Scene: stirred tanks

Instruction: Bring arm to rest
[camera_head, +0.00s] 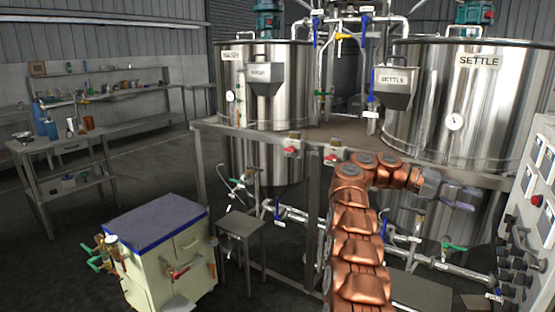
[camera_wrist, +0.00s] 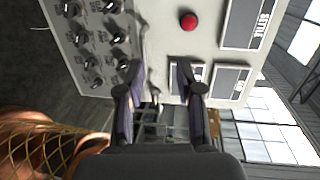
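My copper-coloured arm rises at the lower middle of the head view and bends to the right at its top. My gripper (camera_head: 458,198) is at its end, in front of the SETTLE tank (camera_head: 465,85) and left of the control panel (camera_head: 542,165). In the wrist view the two dark fingers of my gripper (camera_wrist: 158,78) stand apart with nothing held between them. Beyond the fingertips is the control panel (camera_wrist: 160,35), with black knobs (camera_wrist: 113,38), a red button (camera_wrist: 188,21) and a SETTLE label. No contact between fingers and panel is visible.
A metal platform (camera_head: 260,133) carries valves and pipes beside a second tank (camera_head: 265,95). A pale cabinet with a blue-edged top (camera_head: 155,222) and a small metal stand (camera_head: 240,227) are at left. Shelves stand further back. Dark floor shows between them.

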